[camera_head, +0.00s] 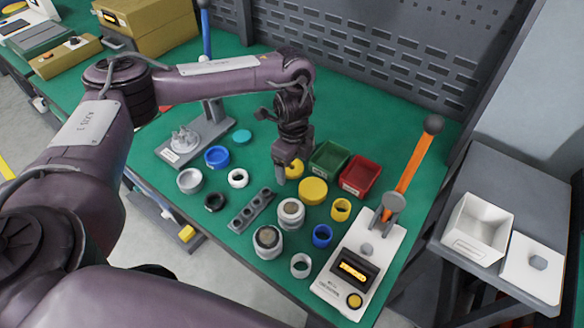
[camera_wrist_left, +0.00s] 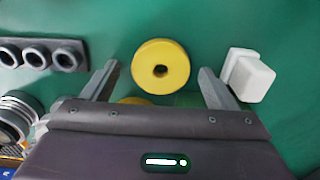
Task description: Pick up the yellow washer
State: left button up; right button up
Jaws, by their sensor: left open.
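In the head view the washer (camera_head: 296,171) is partly hidden by my left gripper (camera_head: 290,163). My left gripper (camera_wrist_left: 158,72) is open, points down over the washer and holds nothing. Whether the fingers are level with the washer I cannot tell. My right gripper is not in view.
A larger yellow disc (camera_head: 313,190) lies close by. Green (camera_head: 330,160) and red (camera_head: 360,175) bins stand to the right. A grey holed block (camera_head: 252,211) and jars (camera_head: 291,212) are nearer. A white block (camera_wrist_left: 248,75) sits beside one finger.

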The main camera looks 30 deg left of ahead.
pick_arm(q)
jog(key=c, duration=0.8)
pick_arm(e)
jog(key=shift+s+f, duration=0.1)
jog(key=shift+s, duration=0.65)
pick_arm(q)
jog(key=shift+r, duration=0.1)
jog(key=shift+c, duration=0.2)
